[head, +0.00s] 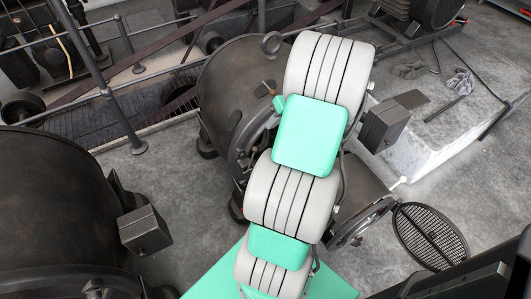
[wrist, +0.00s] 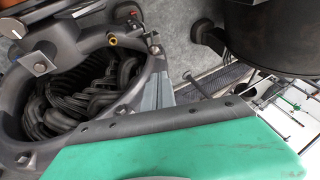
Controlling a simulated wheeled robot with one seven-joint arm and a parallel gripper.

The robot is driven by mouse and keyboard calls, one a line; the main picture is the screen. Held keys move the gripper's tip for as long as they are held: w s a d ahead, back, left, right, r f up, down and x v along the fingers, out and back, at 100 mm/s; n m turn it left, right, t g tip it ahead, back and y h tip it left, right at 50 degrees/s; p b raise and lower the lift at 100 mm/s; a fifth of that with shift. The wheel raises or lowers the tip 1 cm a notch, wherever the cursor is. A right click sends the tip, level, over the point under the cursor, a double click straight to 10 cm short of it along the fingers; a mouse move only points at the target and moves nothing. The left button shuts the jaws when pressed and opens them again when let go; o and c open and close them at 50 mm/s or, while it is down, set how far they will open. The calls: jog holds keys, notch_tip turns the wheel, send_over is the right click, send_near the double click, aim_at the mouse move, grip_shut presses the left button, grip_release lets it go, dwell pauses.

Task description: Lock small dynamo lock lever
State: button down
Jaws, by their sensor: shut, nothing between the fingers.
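The small dynamo (head: 228,85) is a dark, worn metal drum, partly behind my arm in the head view. In the wrist view its round end frame (wrist: 152,78) surrounds dark coiled windings (wrist: 85,95). A small brass-coloured fitting (wrist: 113,40) and a thin dark rod with a red tip (wrist: 133,13) show at the frame's upper edge. I cannot tell which part is the lock lever. My gripper (wrist: 162,86) shows as grey fingers beyond the green hand, shut and empty, close by the frame's right side. Whether it touches the frame is unclear. My arm hides the gripper in the head view.
A larger dark drum (head: 50,215) stands at the left. A dark box (head: 384,122) and a pale plinth (head: 430,150) lie right of my arm. A round grille (head: 430,236) is at lower right. Railings and belts run behind. Bare concrete floor (head: 180,190) shows between the drums.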

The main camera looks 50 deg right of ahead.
jog(key=s+d+f+t, duration=0.1)
jog(key=s+d+f, duration=0.3)
jog(key=d, duration=0.1)
jog(key=shift+s+m+b, duration=0.15)
jog(key=shift+m+b, duration=0.15)
jog(key=shift+m, duration=0.1)
jog(key=shift+f, duration=0.1)
jog(key=w+a+f, duration=0.5)
jog(key=w+f, duration=0.2)
jog(key=f, duration=0.2)
jog(key=shift+a+b, duration=0.35)
jog(key=shift+b, duration=0.05)
